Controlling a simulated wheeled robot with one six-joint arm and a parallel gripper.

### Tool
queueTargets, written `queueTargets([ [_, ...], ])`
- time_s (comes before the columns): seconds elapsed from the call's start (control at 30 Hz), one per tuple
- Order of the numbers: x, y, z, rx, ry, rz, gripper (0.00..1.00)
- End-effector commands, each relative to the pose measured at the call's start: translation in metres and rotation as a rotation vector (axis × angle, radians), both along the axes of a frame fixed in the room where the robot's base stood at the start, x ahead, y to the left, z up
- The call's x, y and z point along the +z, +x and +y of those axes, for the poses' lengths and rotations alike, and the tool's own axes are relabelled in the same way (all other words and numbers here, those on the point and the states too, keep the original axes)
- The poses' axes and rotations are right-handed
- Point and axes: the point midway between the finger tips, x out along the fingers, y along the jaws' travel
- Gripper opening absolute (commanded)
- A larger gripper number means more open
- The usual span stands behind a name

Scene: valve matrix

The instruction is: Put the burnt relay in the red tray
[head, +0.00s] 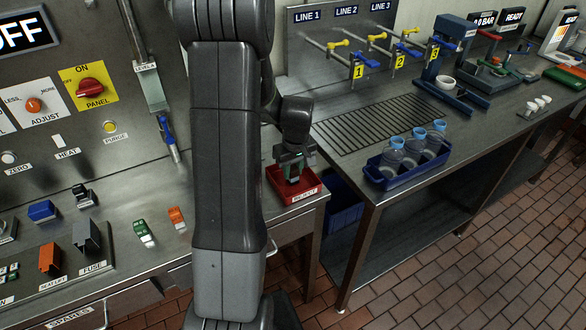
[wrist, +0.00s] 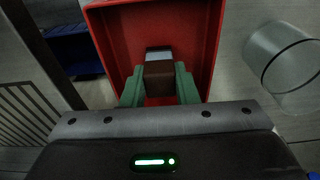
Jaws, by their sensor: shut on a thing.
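My gripper (head: 291,170) is over the red tray (head: 310,193), which sits at the right end of the left bench. In the wrist view, my gripper's green fingers (wrist: 159,88) are shut on a dark brown block with a grey end, the burnt relay (wrist: 158,78). The relay is inside the outline of the red tray (wrist: 105,40) in that view. I cannot tell whether it touches the tray floor. In the head view the relay is mostly hidden by my gripper.
A clear cylinder (wrist: 283,58) stands close to the tray in the wrist view. Orange (head: 176,217) and green-white (head: 144,232) parts lie on the left bench.

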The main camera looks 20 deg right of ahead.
Motion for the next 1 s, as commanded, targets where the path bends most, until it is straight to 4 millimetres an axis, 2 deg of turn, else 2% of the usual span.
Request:
queueTargets([
  [0.1,-0.004,0.0,0.0,0.0,0.0,0.0,0.04],
  [0.13,-0.002,0.0,0.0,0.0,0.0,0.0,0.33],
  [0.2,-0.002,0.0,0.0,0.0,0.0,0.0,0.46],
  [0.23,-0.002,0.0,0.0,0.0,0.0,0.0,0.49],
  [0.5,-0.001,0.0,0.0,0.0,0.0,0.0,0.49],
  [0.63,0.006,0.0,0.0,0.0,-0.002,-0.003,0.49],
  [0.77,0.025,-0.002,-0.001,0.001,-0.004,-0.005,0.49],
  [1.0,0.075,-0.008,-0.001,0.001,-0.003,-0.005,0.49],
])
